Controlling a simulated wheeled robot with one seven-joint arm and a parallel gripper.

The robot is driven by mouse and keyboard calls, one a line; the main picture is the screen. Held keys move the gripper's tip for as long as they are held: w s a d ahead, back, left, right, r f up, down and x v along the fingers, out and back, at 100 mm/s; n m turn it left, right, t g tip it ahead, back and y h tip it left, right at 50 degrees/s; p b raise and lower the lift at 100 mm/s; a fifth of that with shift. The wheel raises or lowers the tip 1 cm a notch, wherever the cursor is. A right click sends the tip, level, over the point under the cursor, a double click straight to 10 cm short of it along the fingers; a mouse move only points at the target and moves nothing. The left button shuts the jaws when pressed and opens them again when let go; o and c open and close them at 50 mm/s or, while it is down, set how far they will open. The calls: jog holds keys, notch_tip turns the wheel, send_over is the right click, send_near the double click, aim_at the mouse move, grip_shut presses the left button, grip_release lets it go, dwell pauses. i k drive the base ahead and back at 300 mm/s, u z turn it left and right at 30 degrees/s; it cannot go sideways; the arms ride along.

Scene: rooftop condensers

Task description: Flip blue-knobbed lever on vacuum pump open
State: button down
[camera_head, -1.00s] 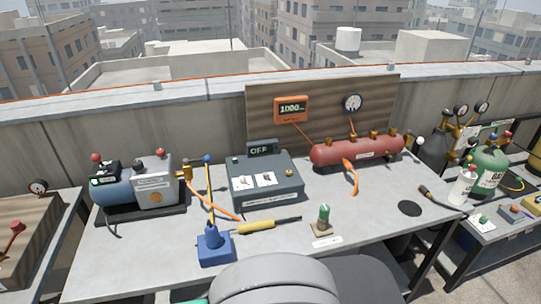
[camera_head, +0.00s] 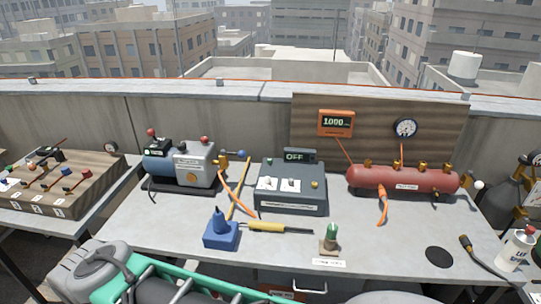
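The vacuum pump (camera_head: 192,172), with a grey body and a blue motor end, stands at the left rear of the grey bench. A brass fitting (camera_head: 221,166) is on its right side, with an orange hose leading away. A blue knob (camera_head: 242,154) shows just right of the fitting. It overlaps the upper end of a yellow rod (camera_head: 241,188), so I cannot tell its exact attachment or the lever's angle. My grey and green arm crosses the lower left foreground, short of the pump. My gripper is out of view.
A blue stand (camera_head: 221,234), yellow-handled tool (camera_head: 268,227) and green-topped piece (camera_head: 331,237) lie in front. A control box (camera_head: 291,188) reading OFF stands right of the pump, then a red tank (camera_head: 403,179). A side table (camera_head: 40,212) is at left.

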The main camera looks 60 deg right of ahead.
aim_at(242, 154)
jog(key=z, duration=1.95)
jog(key=k, duration=1.2)
jog(key=u, duration=0.7)
jog(key=i, duration=1.8)
jog(key=z, duration=0.8)
jog(key=i, duration=0.25)
jog(key=z, duration=0.35)
